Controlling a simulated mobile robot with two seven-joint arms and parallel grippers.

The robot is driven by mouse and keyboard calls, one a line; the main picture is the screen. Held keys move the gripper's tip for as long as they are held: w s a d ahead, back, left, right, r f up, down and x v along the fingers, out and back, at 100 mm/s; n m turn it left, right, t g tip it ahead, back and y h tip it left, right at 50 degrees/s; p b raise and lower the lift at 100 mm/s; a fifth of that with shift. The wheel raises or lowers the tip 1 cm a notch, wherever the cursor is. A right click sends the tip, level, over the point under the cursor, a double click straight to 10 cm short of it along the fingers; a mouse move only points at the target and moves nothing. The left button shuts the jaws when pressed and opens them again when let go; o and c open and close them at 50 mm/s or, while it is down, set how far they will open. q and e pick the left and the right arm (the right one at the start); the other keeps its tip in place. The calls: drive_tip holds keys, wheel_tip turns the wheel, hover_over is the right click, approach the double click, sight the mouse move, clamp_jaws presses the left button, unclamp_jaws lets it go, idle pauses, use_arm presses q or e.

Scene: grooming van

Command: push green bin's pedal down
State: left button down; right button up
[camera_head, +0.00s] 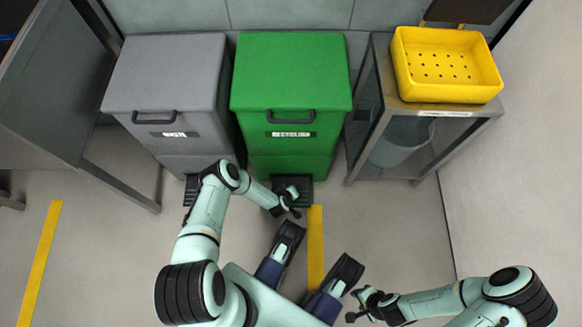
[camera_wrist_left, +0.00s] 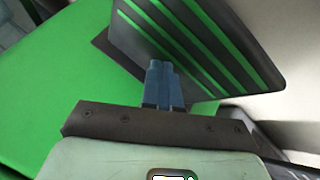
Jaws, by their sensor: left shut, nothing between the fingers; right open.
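The green bin (camera_head: 291,75), labelled RECYCLING, stands against the back wall with its lid closed. Its dark pedal (camera_head: 303,188) sticks out at the bottom front, partly hidden by my left gripper (camera_head: 290,197). In the left wrist view the pedal (camera_wrist_left: 195,45) shows as a dark plate with green stripes. The blue fingers of my left gripper (camera_wrist_left: 163,75) are shut and empty, overlapping the pedal's edge in that view. I cannot tell whether they touch it. My right gripper (camera_head: 358,304) is open and empty, low in the head view, well away from the bin.
A grey bin (camera_head: 168,75) labelled WASTE stands left of the green one, with its own pedal (camera_head: 190,188). A metal stand with a yellow perforated crate (camera_head: 446,92) is on the right. A grey metal table (camera_head: 55,85) is at left. Yellow lines (camera_head: 315,245) mark the floor.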

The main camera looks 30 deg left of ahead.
use_arm(q)
drive_tip(key=shift+f+b, duration=0.3)
drive_tip(key=shift+f, duration=0.95)
idle(1.2)
drive_tip(key=shift+r, duration=0.15)
drive_tip(key=shift+r+p, duration=1.55)
drive_tip(key=shift+p, duration=0.1)
wheel_tip(320, 180, up, 5)
drive_tip(key=p, duration=0.4)
